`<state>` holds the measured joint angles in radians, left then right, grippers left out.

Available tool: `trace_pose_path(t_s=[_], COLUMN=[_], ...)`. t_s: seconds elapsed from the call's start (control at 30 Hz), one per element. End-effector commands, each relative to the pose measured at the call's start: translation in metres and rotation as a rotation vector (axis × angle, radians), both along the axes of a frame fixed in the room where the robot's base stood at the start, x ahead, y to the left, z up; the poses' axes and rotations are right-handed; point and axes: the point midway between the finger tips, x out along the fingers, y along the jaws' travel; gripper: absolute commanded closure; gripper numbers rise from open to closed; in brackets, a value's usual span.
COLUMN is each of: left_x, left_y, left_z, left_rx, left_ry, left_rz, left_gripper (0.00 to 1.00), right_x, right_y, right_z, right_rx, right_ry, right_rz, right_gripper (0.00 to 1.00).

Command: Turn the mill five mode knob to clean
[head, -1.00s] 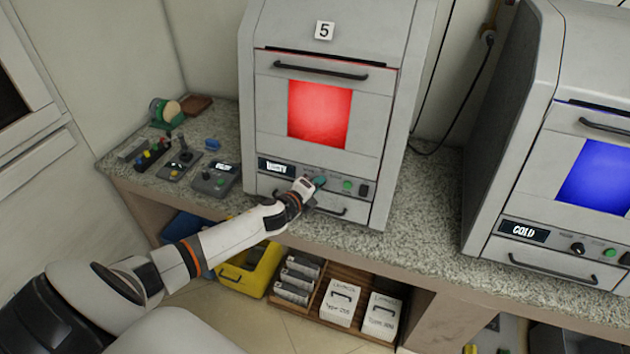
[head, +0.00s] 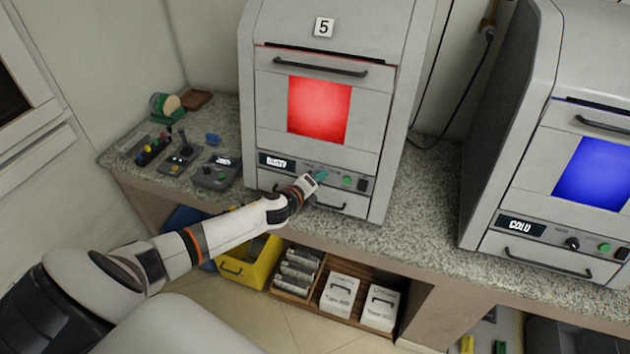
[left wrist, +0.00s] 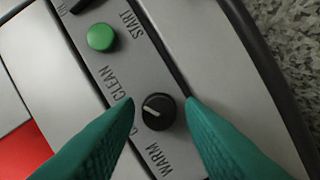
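Mill five (head: 412,60) is the grey machine with the "5" plate and a red lit window. Its small display (head: 276,162) holds text too blurred to read. In the left wrist view the mode knob (left wrist: 158,111) is black with a white pointer mark, which slants to the upper left. The labels CLEAN and WARM are readable near it; a label between them is mostly hidden by a finger. My left gripper (left wrist: 160,100) is open, its teal fingertips on either side of the knob with gaps visible. In the head view my left gripper (head: 320,176) covers the knob. My right gripper is not in view.
A green start button (left wrist: 101,37) sits beside the knob; it also shows in the head view (head: 347,181). A drawer handle (head: 330,206) is just below the panel. A second mill (head: 512,150) with a blue window stands at right. Small control boxes (head: 214,174) lie left on the bench.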

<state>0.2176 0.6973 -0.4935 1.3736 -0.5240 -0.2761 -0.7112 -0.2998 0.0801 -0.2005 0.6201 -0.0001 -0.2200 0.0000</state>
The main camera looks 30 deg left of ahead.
Motion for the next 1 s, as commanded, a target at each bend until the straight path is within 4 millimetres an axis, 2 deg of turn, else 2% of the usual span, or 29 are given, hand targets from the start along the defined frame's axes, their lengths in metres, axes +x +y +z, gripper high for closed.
trace_pose_path(t_s=[0.33,0.47,0.57,0.9,1.0], left_x=[-0.001,-0.008,-0.020,-0.083,-0.096], left_y=[0.000,0.000,0.000,-0.003,-0.003], left_z=[0.001,0.002,0.006,0.025,0.030], left_rx=[-0.001,-0.001,0.000,0.002,0.000], left_ry=[-0.001,0.000,0.000,0.003,0.002], left_rz=[0.001,0.001,0.000,-0.001,0.000], left_gripper=[0.54,0.54,0.54,0.54,0.54], right_x=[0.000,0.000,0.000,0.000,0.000], right_y=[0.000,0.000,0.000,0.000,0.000], right_z=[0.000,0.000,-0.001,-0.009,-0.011], right_rx=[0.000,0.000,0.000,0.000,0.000], right_ry=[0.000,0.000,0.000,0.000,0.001], right_rz=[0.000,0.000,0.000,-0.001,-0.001], right_gripper=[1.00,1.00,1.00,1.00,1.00])
